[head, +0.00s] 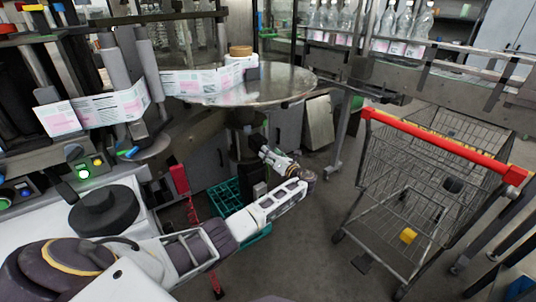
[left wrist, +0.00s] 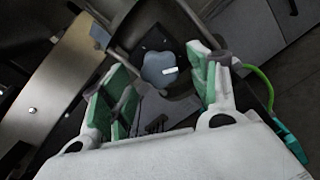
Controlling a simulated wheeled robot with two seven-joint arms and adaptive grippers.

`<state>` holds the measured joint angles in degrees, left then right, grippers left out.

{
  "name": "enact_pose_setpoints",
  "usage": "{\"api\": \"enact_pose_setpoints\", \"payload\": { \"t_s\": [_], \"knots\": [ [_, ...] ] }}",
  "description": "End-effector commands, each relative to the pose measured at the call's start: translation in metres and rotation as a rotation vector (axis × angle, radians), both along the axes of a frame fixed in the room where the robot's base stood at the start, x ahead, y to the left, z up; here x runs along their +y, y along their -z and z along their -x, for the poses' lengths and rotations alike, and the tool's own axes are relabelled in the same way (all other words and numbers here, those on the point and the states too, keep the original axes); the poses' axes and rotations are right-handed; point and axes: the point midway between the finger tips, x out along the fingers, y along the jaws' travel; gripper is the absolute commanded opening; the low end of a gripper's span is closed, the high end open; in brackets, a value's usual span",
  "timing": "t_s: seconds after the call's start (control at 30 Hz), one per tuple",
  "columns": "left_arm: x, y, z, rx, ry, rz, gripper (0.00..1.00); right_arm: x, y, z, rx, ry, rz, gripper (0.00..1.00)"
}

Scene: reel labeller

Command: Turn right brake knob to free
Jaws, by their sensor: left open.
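A blue-grey lobed knob (left wrist: 156,74) with a short white mark on its face shows in the left wrist view, on a dark plate. The white mark lies nearly level in that view. My left gripper (left wrist: 166,80) is open, its green-padded fingers on either side of the knob, with gaps visible. I cannot tell whether the fingertips reach past the knob's face. In the head view my left gripper (head: 277,158) is below the round metal table, and the knob cannot be made out there. My right gripper is not in view.
The round metal table (head: 290,82) overhangs near my left arm. A teal crate (head: 226,196) sits on the floor beside the arm. A shopping cart with a red handle (head: 440,140) stands at the right. A green cable (left wrist: 264,84) runs beside the right finger.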

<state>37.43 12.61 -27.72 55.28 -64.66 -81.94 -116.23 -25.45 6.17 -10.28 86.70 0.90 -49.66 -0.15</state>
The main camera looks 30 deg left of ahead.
Motion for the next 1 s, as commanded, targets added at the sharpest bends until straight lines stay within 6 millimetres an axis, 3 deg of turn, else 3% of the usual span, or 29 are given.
{"api": "enact_pose_setpoints", "payload": {
  "t_s": [0.2, 0.6, 0.9, 1.0],
  "knots": [
    [0.014, 0.000, -0.006, -0.001, 0.000, 0.001, 0.61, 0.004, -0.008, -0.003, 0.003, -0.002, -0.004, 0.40],
    [0.017, 0.000, -0.007, -0.001, 0.000, 0.001, 0.61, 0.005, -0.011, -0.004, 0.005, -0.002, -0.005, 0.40],
    [0.017, 0.000, -0.007, 0.000, -0.001, 0.001, 0.22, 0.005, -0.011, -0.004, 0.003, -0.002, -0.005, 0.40],
    [0.017, 0.000, -0.007, 0.000, 0.000, 0.002, 0.14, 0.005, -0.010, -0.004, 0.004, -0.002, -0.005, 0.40]
  ]
}}
